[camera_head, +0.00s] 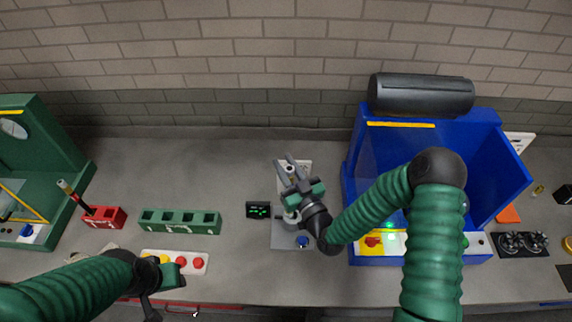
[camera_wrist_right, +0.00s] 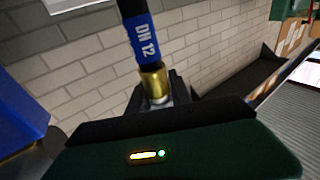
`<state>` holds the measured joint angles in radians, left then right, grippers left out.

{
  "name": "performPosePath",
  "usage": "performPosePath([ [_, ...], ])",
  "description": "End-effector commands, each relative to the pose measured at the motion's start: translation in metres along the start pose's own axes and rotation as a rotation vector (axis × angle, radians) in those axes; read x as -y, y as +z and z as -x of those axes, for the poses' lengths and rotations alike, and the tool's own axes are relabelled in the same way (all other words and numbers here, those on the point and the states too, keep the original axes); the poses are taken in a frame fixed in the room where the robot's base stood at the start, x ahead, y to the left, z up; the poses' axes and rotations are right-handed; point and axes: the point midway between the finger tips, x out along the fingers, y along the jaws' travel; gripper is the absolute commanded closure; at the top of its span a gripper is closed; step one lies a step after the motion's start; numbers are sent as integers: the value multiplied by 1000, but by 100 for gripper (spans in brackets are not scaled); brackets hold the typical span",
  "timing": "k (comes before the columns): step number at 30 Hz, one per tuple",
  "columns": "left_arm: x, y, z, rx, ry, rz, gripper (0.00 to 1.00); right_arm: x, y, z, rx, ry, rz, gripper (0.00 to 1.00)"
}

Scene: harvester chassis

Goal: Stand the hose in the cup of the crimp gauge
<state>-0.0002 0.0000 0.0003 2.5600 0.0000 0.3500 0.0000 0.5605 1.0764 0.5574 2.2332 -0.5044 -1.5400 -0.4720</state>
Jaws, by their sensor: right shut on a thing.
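The hose is black with a blue band marked DN 12 (camera_wrist_right: 143,42) and a brass end fitting. In the right wrist view it rises from between the jaws of my right gripper (camera_wrist_right: 157,101), which is shut on it near the brass end. In the head view my right gripper (camera_head: 288,170) reaches over the grey plate of what looks like the crimp gauge (camera_head: 284,241); the hose is hard to make out there. The gauge's cup is partly hidden under my right wrist. My left gripper (camera_head: 162,290) is low at the left, its jaws unclear.
A dark display box (camera_head: 258,210) stands left of the gauge. A green block with holes (camera_head: 180,222), a red holder (camera_head: 104,217) with another rod and a button panel (camera_head: 195,263) are further left. A blue machine (camera_head: 440,140) stands close on the right.

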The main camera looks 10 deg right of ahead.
Motion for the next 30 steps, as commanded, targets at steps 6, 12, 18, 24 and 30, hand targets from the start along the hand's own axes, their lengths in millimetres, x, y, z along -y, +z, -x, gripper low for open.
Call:
performPosePath([
  [6, 0, 0, -1, 0, 0, 1, 58, -9, 0, 2, -1, 2, -1, 100],
  [12, 0, 0, -2, 0, 0, 1, 58, -14, 0, 3, -2, 1, -2, 100],
  [18, 0, 1, -3, 0, 0, 0, 58, -18, -1, 4, -2, 1, -1, 100],
  [24, 0, 1, -4, 0, 0, 0, 58, -21, -1, 5, -1, 1, 0, 100],
  [30, 0, 1, -4, 0, 0, 1, 58, -24, -1, 6, -1, 1, -1, 100],
])
